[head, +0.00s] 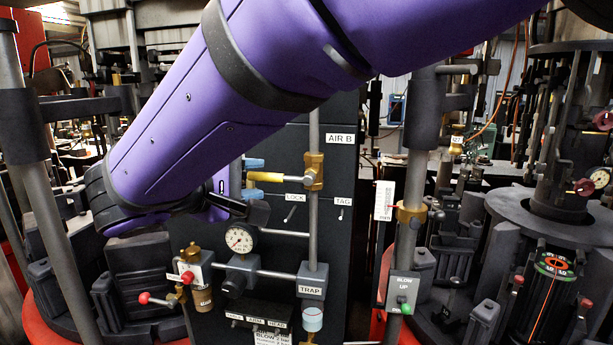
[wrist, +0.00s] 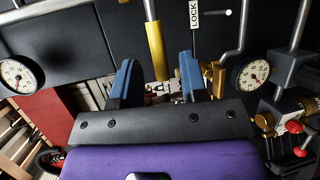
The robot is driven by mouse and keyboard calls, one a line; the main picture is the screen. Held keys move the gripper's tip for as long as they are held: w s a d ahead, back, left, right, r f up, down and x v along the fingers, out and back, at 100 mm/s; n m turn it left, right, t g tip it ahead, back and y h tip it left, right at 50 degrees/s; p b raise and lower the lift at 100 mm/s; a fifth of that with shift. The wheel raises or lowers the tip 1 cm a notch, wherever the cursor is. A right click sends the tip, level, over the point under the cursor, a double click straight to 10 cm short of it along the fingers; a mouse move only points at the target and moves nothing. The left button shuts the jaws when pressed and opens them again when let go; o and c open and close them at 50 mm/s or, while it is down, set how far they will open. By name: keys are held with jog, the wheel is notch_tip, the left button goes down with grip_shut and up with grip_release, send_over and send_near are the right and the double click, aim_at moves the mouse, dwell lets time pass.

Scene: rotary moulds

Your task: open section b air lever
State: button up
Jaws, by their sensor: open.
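The air lever of section B is a yellow handle (head: 266,177) pointing left from a brass valve (head: 314,171) on the dark panel marked AIR B (head: 338,138). It lies about level. In the wrist view the yellow handle (wrist: 155,45) runs down from the top, and its free end shows between the blue fingers. My gripper (head: 250,178) is open, with one finger above the handle's end and one below. It also shows in the wrist view (wrist: 157,68), with gaps on both sides of the handle. I see no grip on it. The lower finger is partly hidden in the head view.
LOCK (head: 294,198) and TAG (head: 342,201) labels with pegs sit below the lever. A pressure gauge (head: 240,239), a TRAP block (head: 312,281) and a red-knobbed valve (head: 187,277) are lower. A vertical pipe (head: 313,235) runs through the valve. A BLOW UP post (head: 404,289) stands right.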

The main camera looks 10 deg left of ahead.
aim_at(260, 177)
jog(key=shift+x, duration=1.6)
grip_shut()
